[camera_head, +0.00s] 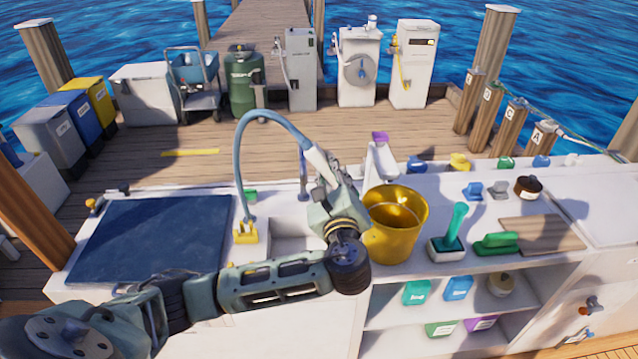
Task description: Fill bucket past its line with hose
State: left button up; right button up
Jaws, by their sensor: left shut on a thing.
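The blue hose (243,140) rises from a yellow base (245,233) on the counter and arches over to a white nozzle (317,158). My left gripper (326,182) is shut on the hose's nozzle end, above the counter and just left of the bucket. The gold-yellow bucket (391,238) stands upright on the counter, right of the gripper and apart from the nozzle. The gripper and wrist overlap its left edge in the picture. A ring shows inside the bucket; I cannot tell whether it is the line or a water surface. My right gripper is not in view.
A sink (292,250) lies partly behind my left arm. A white bottle with a purple top (380,155) stands behind the bucket. A green brush in a holder (446,248) and a green hand brush (495,243) sit to its right. A dark blue mat (152,238) covers the left counter.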

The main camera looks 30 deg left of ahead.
pick_arm(q)
jog(key=shift+w+d+f+b, duration=0.1)
jog(key=shift+w+d+b, duration=0.15)
jog(key=shift+w, duration=0.15)
jog(key=shift+w+d+f+b, duration=0.1)
jog(key=shift+w+b, duration=0.15)
jog(key=shift+w, duration=0.15)
jog(key=shift+w+d+f+b, duration=0.1)
jog(key=shift+w+d+b, duration=0.25)
jog(key=shift+w, duration=0.2)
jog(key=shift+w+d+f+b, duration=0.1)
jog(key=shift+w+d+b, duration=0.15)
jog(key=shift+w+b, duration=0.3)
jog(key=shift+w+d+f+b, duration=0.1)
jog(key=shift+w+d+b, duration=0.2)
jog(key=shift+w, duration=0.3)
jog(key=shift+w+d, duration=0.2)
jog(key=shift+w, duration=0.2)
dwell(5.1)
